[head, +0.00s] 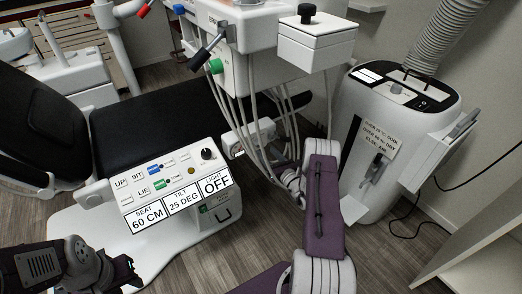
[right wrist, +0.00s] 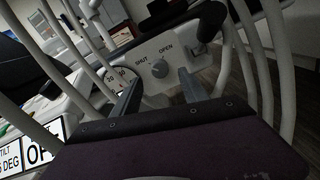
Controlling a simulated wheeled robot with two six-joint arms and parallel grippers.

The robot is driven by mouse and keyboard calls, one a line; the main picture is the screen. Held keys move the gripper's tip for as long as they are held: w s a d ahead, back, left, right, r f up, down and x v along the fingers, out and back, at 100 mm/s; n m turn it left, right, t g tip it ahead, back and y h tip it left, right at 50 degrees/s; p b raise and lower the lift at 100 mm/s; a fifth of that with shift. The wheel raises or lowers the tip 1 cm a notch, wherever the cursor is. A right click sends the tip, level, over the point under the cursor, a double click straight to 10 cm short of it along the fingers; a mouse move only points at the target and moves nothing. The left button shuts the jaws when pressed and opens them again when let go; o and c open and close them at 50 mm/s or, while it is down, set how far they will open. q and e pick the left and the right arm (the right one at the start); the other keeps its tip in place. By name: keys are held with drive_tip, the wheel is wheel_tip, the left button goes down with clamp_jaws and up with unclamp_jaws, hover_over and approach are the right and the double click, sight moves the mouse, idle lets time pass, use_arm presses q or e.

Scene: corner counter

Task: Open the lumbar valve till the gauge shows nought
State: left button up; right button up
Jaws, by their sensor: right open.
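The lumbar valve is a grey round knob (right wrist: 160,68) on a white panel (right wrist: 150,50) marked SHUT on the left and OPEN on the right, in the right wrist view. Left of it is a round white gauge (right wrist: 120,74), partly hidden; its needle cannot be read. My right gripper (right wrist: 158,78) is open, its two fingers to either side of the knob in the picture; contact cannot be told. In the head view, a white box (head: 248,138) behind hoses is probably the valve's housing. My left gripper (head: 128,270) is low at the left, its fingers unclear.
Several pale hoses (head: 263,150) hang around my right arm, beside the unit. A white control panel (head: 176,190) reads SEAT 60 CM, TILT 25 DEG, LIGHT OFF. A black chair (head: 150,120) lies behind. A white machine (head: 380,150) stands at the right.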

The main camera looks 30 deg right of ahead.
sight(260, 145)
drive_tip(key=w+b, duration=0.1)
drive_tip(key=w, duration=0.4)
drive_tip(key=shift+a, duration=0.15)
drive_tip(key=shift+c, duration=0.2)
clamp_jaws()
